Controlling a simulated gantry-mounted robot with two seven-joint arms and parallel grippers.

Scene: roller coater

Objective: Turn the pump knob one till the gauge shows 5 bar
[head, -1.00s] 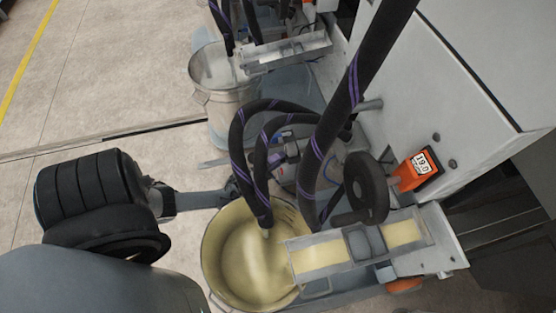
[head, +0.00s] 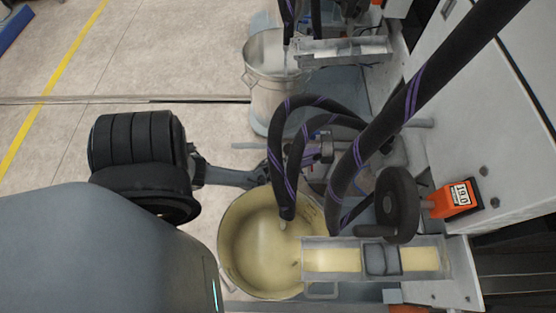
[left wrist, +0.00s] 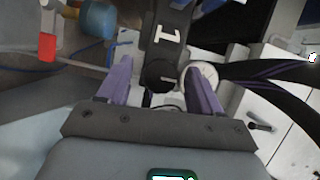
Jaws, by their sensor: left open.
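The pump knob one, a dark round knob (left wrist: 160,75), shows in the left wrist view below a dark plate marked 1 (left wrist: 168,32). The white round gauge (left wrist: 202,74) is just right of it, partly covered by the right-hand finger; its reading is too small to tell. My left gripper (left wrist: 159,67) is open, its purple fingers on either side of the knob in the picture. I cannot tell whether they touch it. My right gripper is not in view.
Black hoses with purple stripes (head: 283,150) arch close to the gripper. A bucket of yellowish liquid (head: 230,240) stands below. A black handwheel (head: 397,205) and an orange counter (head: 455,198) are at right. Another bucket (head: 275,95) stands farther back. Floor at left is clear.

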